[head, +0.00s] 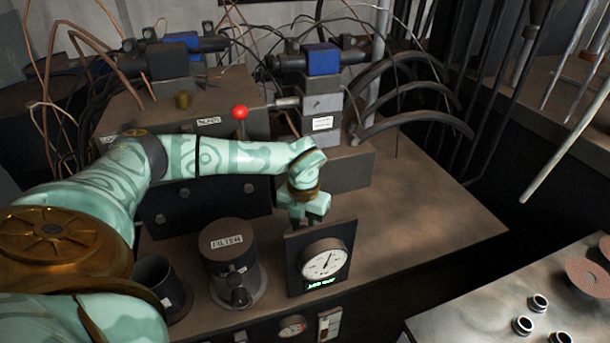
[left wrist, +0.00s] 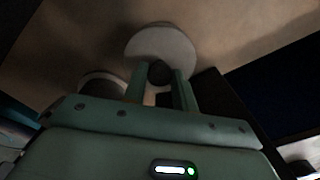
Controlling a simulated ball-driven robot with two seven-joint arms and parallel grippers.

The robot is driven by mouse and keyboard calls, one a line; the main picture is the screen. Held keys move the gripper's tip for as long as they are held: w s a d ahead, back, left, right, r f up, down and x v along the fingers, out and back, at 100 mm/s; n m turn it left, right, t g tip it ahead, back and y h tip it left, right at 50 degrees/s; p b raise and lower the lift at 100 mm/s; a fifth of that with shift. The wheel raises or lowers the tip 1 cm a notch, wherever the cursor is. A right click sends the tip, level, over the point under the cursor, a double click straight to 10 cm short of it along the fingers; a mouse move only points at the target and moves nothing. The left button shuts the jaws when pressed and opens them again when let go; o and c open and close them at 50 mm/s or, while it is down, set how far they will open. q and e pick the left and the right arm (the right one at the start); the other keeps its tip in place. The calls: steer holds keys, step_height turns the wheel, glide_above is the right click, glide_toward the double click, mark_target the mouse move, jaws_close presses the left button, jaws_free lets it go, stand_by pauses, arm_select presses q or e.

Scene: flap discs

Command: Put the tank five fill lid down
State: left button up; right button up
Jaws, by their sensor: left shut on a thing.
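My left gripper (head: 305,219) reaches down just behind the gauge panel (head: 318,258), which hides the fingertips' lower part in the head view. In the left wrist view, the fingers (left wrist: 158,85) are shut on a dark round knob (left wrist: 159,72). A pale round disc (left wrist: 150,45) shows around and beyond the knob. I take the knob to be the fill lid's grip; I cannot tell whether the lid touches what is under it. No tank five label is readable. My right gripper is not in view.
A cylinder labelled FILTER (head: 228,255) stands left of the gauge, with a dark open cup (head: 158,283) further left. A red-knobbed lever (head: 240,112) sticks out behind my forearm. The brown bench top (head: 425,215) is clear to the right. Small rings (head: 523,325) lie on the right table.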

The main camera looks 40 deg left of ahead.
arm_select(q)
step_height(320, 180, down, 5)
steer(key=shift+r+b, duration=0.2)
steer(key=shift+b, duration=0.45)
steer(key=shift+r, duration=0.1)
steer(key=o, duration=1)
step_height(320, 180, up, 12)
steer(key=p, duration=0.3)
steer(key=shift+p, duration=0.4)
